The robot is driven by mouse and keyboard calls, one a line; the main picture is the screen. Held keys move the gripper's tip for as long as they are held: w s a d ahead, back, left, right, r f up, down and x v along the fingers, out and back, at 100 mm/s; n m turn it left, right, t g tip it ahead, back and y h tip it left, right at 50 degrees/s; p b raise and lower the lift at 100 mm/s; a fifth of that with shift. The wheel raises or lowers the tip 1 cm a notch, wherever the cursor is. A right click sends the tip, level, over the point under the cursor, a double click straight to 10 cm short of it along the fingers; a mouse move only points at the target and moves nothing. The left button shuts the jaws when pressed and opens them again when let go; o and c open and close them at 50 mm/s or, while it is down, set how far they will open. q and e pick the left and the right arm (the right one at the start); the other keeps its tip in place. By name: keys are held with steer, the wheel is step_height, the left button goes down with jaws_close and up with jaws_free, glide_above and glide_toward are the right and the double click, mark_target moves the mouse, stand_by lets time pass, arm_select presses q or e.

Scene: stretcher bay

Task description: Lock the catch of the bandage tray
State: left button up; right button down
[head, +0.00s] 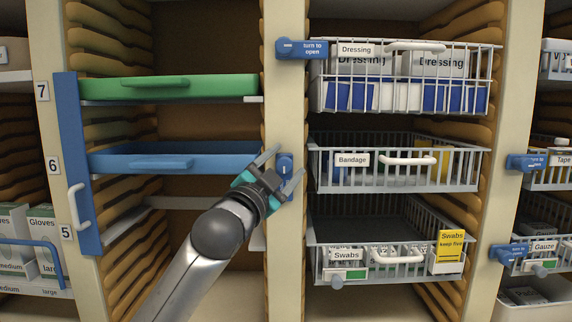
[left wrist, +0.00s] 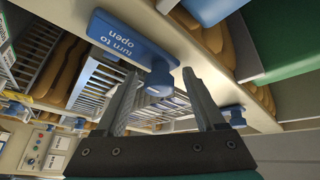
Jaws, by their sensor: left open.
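The bandage tray (head: 398,178) is a white wire basket labelled Bandage in the middle of the central bay. Its blue catch (head: 285,166) is on the post left of it and stands upright, along the post. In the left wrist view the catch (left wrist: 128,42) shows its "turn to open" words and a blue knob. My left gripper (head: 279,170) is open at the catch, with one finger on each side of it in the head view. In the left wrist view the knob shows between the fingertips; contact cannot be told. My right gripper is out of view.
Above is the Dressing tray (head: 400,100) with its catch (head: 302,48) lying level. Below is the Swabs tray (head: 380,274). Left of the post are a green tray (head: 210,86) and a blue tray (head: 215,158), close to my left gripper. Tape and Gauze trays stand at right.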

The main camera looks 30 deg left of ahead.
arm_select(q)
steer(key=shift+c, duration=0.3)
steer(key=shift+f, duration=0.1)
steer(key=c, duration=1)
jaws_close()
